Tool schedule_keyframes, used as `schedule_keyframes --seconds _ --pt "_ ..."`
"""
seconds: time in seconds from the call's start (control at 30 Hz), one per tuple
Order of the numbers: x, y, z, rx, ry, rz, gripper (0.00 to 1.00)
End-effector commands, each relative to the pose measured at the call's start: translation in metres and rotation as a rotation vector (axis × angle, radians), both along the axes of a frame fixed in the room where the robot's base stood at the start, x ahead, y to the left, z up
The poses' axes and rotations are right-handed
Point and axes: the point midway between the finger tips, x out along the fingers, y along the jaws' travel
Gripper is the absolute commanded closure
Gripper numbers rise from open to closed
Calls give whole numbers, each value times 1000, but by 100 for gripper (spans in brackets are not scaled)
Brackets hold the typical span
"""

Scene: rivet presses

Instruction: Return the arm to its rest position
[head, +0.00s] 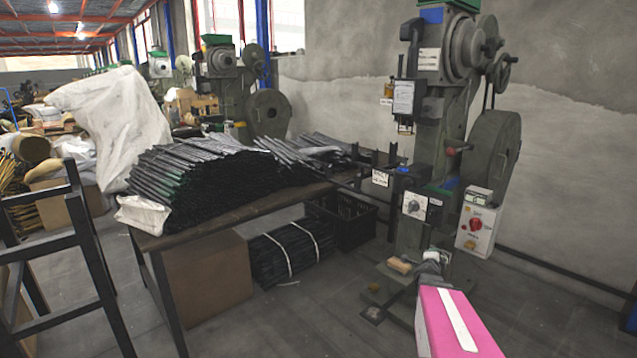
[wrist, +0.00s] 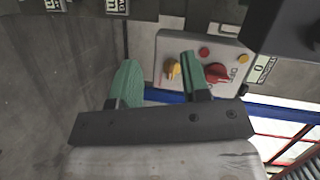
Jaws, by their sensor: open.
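My gripper (wrist: 160,64) shows in the wrist view with two green-padded fingers spread apart and nothing between them. Beyond the fingers is a pale control box (wrist: 205,55) with a yellow knob (wrist: 172,69) and a red knob (wrist: 217,73). I cannot tell the exact gap between fingers and box. In the head view my pink arm reaches up from the lower right, in front of the foot of the near rivet press (head: 455,110).
A work table (head: 250,212) piled with dark metal strips (head: 200,175) stands left of the press. A black crate (head: 345,222) and bundled strips (head: 290,252) are below it. A white control box (head: 478,228) is right of the press. A dark metal frame (head: 90,255) stands far left. Floor at front centre is clear.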

Motion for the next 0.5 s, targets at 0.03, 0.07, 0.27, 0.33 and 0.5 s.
schedule_keyframes --seconds 0.03,0.07,0.27,0.33,0.5 --pt "1 25 0 -24 66 85 57" --pt "3 40 -2 -41 111 139 57" --pt "-10 138 -21 -188 440 523 57" --pt "-23 169 -29 -247 559 659 57" --pt "-71 231 -45 -394 852 973 57"
